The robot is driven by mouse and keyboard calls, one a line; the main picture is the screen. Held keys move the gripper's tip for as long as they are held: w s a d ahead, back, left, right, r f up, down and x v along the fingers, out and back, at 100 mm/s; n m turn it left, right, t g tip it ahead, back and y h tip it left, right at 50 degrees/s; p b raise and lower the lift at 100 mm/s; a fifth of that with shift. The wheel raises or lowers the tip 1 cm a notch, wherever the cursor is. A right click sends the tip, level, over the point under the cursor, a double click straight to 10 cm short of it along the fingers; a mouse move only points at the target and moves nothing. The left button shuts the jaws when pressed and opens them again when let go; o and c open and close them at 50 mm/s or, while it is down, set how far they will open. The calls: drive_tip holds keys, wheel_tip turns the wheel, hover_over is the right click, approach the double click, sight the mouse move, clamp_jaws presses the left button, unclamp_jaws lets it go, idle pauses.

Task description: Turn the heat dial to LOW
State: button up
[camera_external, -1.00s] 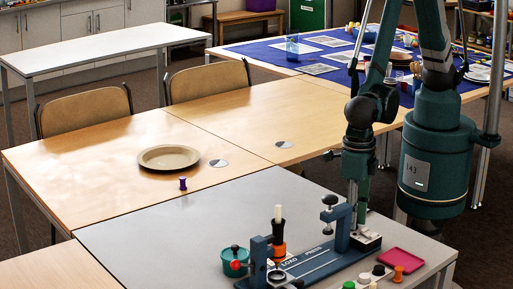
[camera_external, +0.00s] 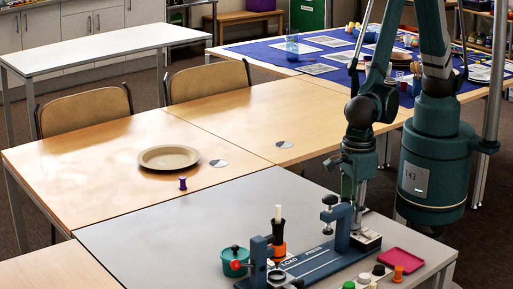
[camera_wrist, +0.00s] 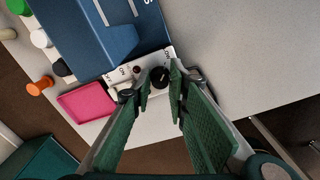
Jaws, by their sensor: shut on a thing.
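The heat dial (camera_wrist: 160,77) is a small black round knob on a white panel (camera_wrist: 122,73) at the end of the blue press base (camera_wrist: 125,40). In the external view the panel (camera_external: 370,243) is at the right end of the base, partly behind my gripper (camera_external: 360,228). In the wrist view my gripper (camera_wrist: 159,82) has its fingertips on either side of the dial and is shut on it. Part of the panel's lettering is hidden by the fingers, and I cannot read which setting the dial points to.
A pink tray (camera_external: 402,260) lies right of the base. Orange, white, black and green pegs (camera_external: 378,270) stand in front of it. The upright press post (camera_external: 343,226) is close to my gripper's left. The grey table (camera_external: 170,245) is clear on the left.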

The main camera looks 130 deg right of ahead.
drive_tip(key=shift+n, duration=0.3)
drive_tip(key=o, duration=0.9)
